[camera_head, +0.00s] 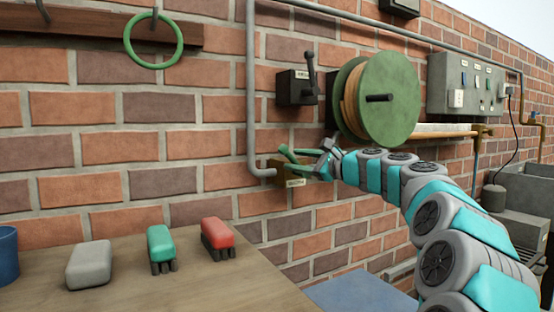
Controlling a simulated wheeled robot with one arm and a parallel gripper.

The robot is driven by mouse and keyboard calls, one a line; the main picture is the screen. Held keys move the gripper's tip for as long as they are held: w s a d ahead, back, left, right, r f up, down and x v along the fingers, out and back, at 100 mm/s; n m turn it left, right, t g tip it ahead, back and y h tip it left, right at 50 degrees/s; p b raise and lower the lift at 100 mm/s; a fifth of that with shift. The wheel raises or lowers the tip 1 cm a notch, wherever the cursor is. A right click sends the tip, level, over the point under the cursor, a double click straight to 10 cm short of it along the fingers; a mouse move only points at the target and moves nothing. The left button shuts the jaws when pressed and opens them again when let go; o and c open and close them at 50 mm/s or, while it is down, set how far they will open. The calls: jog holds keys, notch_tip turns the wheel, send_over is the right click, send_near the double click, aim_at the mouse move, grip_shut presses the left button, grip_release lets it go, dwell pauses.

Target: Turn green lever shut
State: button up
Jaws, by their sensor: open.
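The green lever (296,164) shows in the head view at the brown valve block (285,178) on the brick wall, at the low end of a grey pipe. The lever slants down to the right toward my gripper, and its right part is partly hidden there. My gripper (322,160) is open at the right end of the lever. I cannot tell whether the lever lies between the fingers or touches them. My arm reaches in from the right.
A green reel (387,98) sticks out from the wall just above my arm. A black switch box (296,88) is above the lever. The wooden table (180,285) at lower left holds a grey block (89,265), a green brush (160,244) and a red brush (217,233).

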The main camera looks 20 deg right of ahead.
jog(key=shift+x, duration=2.65)
jog(key=shift+c, duration=0.2)
grip_shut()
